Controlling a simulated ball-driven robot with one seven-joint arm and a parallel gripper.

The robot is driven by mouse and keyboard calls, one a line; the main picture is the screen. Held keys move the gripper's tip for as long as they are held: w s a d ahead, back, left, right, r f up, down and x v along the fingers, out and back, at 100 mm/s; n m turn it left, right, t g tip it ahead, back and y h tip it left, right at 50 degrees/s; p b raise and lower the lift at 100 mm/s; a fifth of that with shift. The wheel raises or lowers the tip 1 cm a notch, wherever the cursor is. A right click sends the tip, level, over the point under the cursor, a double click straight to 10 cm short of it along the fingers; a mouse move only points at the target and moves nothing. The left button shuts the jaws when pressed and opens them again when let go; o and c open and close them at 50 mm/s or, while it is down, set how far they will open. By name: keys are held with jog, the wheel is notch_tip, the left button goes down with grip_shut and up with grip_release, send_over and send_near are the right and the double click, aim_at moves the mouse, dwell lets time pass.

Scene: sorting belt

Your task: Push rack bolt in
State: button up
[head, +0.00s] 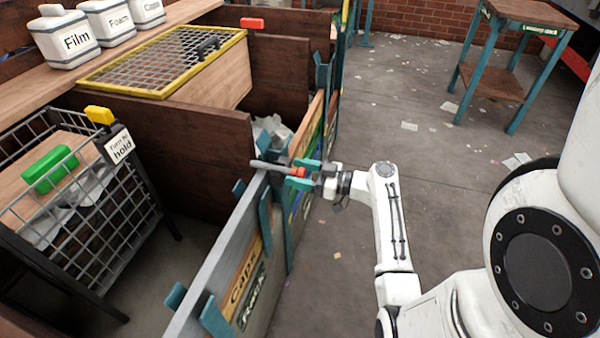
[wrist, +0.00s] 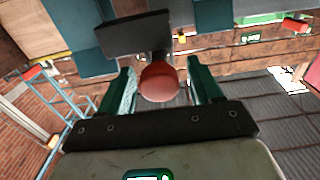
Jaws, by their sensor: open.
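The rack bolt (head: 270,166) is a grey rod at the top edge of the grey panel. Its red knob (head: 297,172) faces my gripper, and the knob also shows as a round red end in the wrist view (wrist: 158,83). My gripper (head: 304,173) has its two teal fingers open. In the wrist view the knob sits between the fingers, with gaps visible on both sides. A dark plate (wrist: 130,34) lies just behind the knob there. How far the bolt sticks out is hard to tell.
The grey panel (head: 218,258) carries "Caps" and "Rack" labels. A wire cage (head: 110,215) stands at left with a "Turn to hold" tag (head: 119,143). A yellow-framed mesh lid (head: 165,62) is behind. A teal-legged table (head: 515,55) is far right. Floor right of the panels is mostly clear.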

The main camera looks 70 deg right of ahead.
jog(key=s+b, duration=0.2)
jog(key=s, duration=0.8)
jog(key=shift+s+d, duration=0.4)
jog(key=w+a+f+g+y, duration=0.25)
jog(key=a+f+g, duration=0.2)
jog(key=a, duration=0.35)
jog(key=w+a+f+g+y, duration=0.25)
jog(key=a+f+g, duration=0.2)
jog(key=a, duration=0.45)
jog(key=s+a+g+h+p, duration=0.1)
jog(key=s+a+g+h, duration=0.2)
jog(key=a+g, duration=0.1)
jog(key=s+a+m+g+h+p, duration=0.1)
jog(key=s+a+g+h, duration=0.2)
jog(key=a, duration=0.4)
jog(key=shift+s+a+g, duration=0.3)
jog(key=shift+s+g, duration=0.2)
jog(key=shift+s, duration=0.15)
